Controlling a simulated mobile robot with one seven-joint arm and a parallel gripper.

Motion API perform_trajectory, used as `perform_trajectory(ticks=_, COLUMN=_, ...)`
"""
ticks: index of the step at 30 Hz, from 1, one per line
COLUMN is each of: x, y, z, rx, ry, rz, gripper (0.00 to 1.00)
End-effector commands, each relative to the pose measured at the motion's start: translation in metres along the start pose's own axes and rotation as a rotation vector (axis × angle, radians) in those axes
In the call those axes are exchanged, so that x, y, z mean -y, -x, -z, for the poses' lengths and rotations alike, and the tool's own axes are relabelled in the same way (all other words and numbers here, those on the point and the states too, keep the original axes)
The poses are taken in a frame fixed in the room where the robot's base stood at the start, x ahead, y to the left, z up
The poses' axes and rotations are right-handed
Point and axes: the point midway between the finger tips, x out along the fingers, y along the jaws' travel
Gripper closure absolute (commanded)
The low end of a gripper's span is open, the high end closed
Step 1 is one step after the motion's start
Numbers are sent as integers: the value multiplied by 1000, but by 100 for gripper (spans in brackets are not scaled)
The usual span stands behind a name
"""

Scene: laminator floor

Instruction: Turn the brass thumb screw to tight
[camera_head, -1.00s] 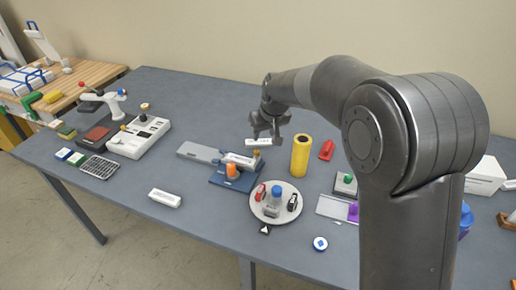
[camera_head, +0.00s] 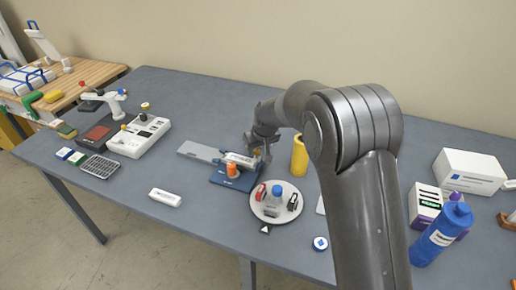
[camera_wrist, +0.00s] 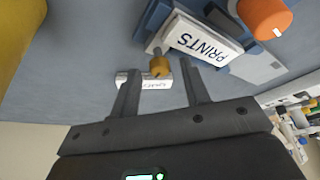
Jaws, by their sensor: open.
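The brass thumb screw (camera_wrist: 159,67) shows in the wrist view as a small golden knob on the end of the white block marked PRINTS (camera_wrist: 205,42). My gripper (camera_wrist: 160,78) is open, with its two fingers apart and the screw just ahead of the gap between the fingertips. I cannot tell whether either finger touches it. In the head view my gripper (camera_head: 259,150) is at the right end of the blue fixture (camera_head: 228,179) and largely hides the screw. An orange knob (camera_head: 232,169) stands on the fixture's front.
A yellow cylinder (camera_head: 299,155) stands close to the right of my gripper. A round plate (camera_head: 262,211) with a blue-capped bottle and small items lies in front. A grey plate (camera_head: 199,151) extends left of the fixture. A small white label (camera_wrist: 158,84) lies beneath the fingers.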

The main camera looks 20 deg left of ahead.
Motion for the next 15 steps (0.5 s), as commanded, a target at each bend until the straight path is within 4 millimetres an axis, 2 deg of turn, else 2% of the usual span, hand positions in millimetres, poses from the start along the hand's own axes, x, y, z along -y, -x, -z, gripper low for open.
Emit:
perform_trajectory(ticks=5, x=0, y=0, z=0, rx=0, ry=0, rz=0, gripper=58)
perform_trajectory(ticks=15, x=0, y=0, z=0, rx=0, ry=0, rz=0, gripper=86)
